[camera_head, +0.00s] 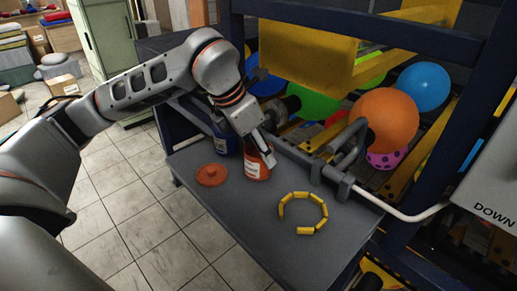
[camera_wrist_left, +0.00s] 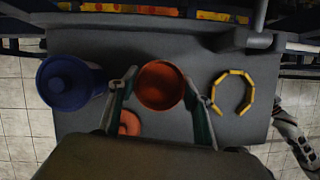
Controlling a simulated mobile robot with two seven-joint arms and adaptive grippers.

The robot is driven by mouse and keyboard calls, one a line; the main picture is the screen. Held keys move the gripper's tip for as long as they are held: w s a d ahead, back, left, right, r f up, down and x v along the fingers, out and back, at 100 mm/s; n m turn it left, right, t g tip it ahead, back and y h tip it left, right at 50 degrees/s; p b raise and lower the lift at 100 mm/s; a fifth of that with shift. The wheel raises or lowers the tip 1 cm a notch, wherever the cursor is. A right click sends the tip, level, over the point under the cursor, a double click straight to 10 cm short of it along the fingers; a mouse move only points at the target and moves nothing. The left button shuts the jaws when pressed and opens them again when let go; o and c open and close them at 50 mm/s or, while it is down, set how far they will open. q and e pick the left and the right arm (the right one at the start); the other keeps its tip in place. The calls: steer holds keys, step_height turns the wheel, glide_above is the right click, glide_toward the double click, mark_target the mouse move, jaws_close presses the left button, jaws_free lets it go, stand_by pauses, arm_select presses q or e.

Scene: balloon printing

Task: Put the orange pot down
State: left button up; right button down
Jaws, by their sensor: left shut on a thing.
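The orange pot (camera_head: 257,165) is upright, with a white label, at the table's middle in the head view. Its round open top (camera_wrist_left: 160,86) faces the camera in the left wrist view. My left gripper (camera_head: 264,149) is shut on it, with one finger on each side in the left wrist view (camera_wrist_left: 161,92). The pot's base is at or just above the grey table (camera_head: 205,212); I cannot tell whether it touches. A grey jointed part of mine, likely the right gripper (camera_wrist_left: 297,137), shows at the wrist view's right edge; its fingers are unclear.
An orange lid (camera_head: 212,175) lies left of the pot. A blue pot (camera_head: 226,144) stands behind it, capped in the wrist view. A yellow segmented ring (camera_head: 313,229) lies to the right. A metal bar with clamps (camera_head: 345,160) and balloons (camera_head: 385,121) are beyond. The table's front is clear.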

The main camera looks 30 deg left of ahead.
arm_select(q)
steer(key=shift+f, duration=0.15)
steer(key=o, duration=1.3)
steer(key=shift+r, duration=0.35)
steer(key=v, duration=1.1)
steer(key=shift+s+a+r, duration=0.1)
steer(key=shift+s+r, duration=0.15)
steer(key=shift+r, duration=0.05)
